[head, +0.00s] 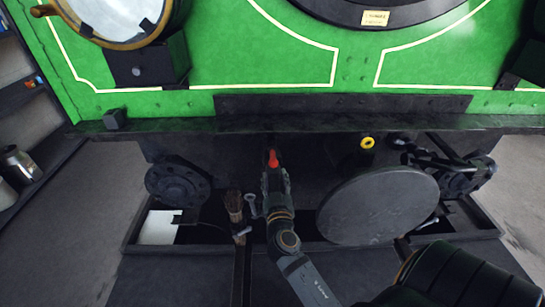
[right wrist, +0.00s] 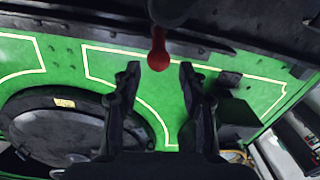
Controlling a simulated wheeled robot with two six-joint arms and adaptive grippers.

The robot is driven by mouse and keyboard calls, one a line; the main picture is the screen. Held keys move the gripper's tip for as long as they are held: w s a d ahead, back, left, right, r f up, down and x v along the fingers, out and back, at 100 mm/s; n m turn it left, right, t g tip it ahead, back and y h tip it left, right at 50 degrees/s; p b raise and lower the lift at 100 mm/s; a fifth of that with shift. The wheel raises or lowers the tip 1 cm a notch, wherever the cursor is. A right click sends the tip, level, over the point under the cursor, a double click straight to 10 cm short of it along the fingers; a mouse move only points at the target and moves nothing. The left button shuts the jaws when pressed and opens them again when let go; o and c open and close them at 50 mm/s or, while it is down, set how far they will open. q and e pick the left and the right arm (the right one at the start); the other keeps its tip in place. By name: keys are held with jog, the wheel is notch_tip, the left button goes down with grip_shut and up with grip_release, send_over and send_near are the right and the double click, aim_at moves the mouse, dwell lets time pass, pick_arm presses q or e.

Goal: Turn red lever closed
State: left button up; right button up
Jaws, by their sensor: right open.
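The red lever (head: 273,158) shows in the head view as a small red tip below the tram's dark buffer beam. In the right wrist view its rounded red end (right wrist: 158,58) hangs from a dark fitting at the top. My right gripper (head: 274,178) is just below the lever in the head view and hides its lower part. In the right wrist view my right gripper (right wrist: 159,70) is open, with one finger on each side of the lever's end and gaps on both sides. My left gripper is not in view.
The green tram front (head: 290,45) rises above the dark beam (head: 340,124). A round grey buffer disc (head: 378,206) stands right of my arm. A yellow ring (head: 367,142) is above it. A brush (head: 234,207) hangs close on the left. Shelves (head: 30,110) stand far left.

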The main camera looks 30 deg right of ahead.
aim_at(273, 155)
jog(key=p+x, duration=0.2)
jog(key=x, duration=0.7)
jog(key=shift+w, duration=0.1)
jog(key=shift+w+d, duration=0.35)
jog(key=shift+w, duration=0.1)
jog(key=shift+c, duration=0.2)
jog(key=shift+f, duration=0.1)
grip_shut()
